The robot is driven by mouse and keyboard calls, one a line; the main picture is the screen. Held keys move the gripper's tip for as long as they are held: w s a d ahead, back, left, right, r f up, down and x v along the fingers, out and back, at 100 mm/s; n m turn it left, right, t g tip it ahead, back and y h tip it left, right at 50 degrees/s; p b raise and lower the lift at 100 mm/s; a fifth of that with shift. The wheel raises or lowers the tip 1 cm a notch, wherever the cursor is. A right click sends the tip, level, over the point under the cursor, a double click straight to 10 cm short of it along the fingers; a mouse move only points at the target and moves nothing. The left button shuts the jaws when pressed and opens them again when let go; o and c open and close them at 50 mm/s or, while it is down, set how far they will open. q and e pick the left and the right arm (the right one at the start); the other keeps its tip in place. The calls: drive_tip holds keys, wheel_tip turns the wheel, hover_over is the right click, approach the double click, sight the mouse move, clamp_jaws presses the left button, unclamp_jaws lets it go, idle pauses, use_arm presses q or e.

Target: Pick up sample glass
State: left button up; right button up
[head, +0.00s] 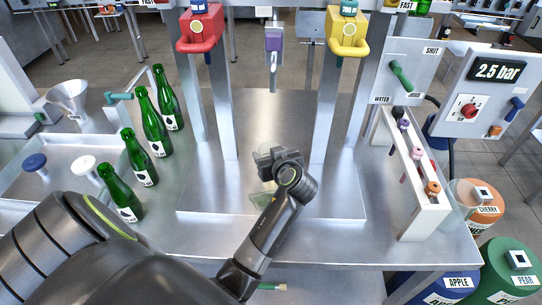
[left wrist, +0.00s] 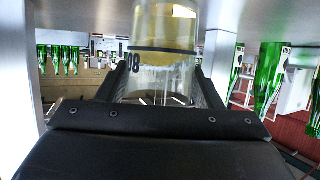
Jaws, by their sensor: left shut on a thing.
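The sample glass (left wrist: 158,75) is a clear tumbler with a dark ring line, a mark "08" and pale yellow liquid in it. In the left wrist view it stands between the two dark fingers of my left gripper (left wrist: 155,88), which is shut on it. That view appears upside down, with the liquid at the top of the picture. In the head view the glass (head: 262,193) shows partly below my left gripper (head: 268,163), over the middle of the steel worktop. I cannot tell whether its base touches the worktop. My right gripper is not in view.
Several green bottles (head: 143,130) stand in a slanting row at left, by a sink (head: 75,150) and funnel (head: 68,92). Red (head: 200,32) and yellow (head: 347,35) tap heads hang at the back on steel posts. A white rack (head: 415,185) with colored knobs stands at right.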

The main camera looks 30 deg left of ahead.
use_arm(q)
wheel_tip(320, 180, up, 10)
drive_tip(key=b, duration=0.1)
drive_tip(key=shift+f, duration=0.2)
idle(0.5)
drive_tip(key=shift+w, duration=0.1)
idle(2.2)
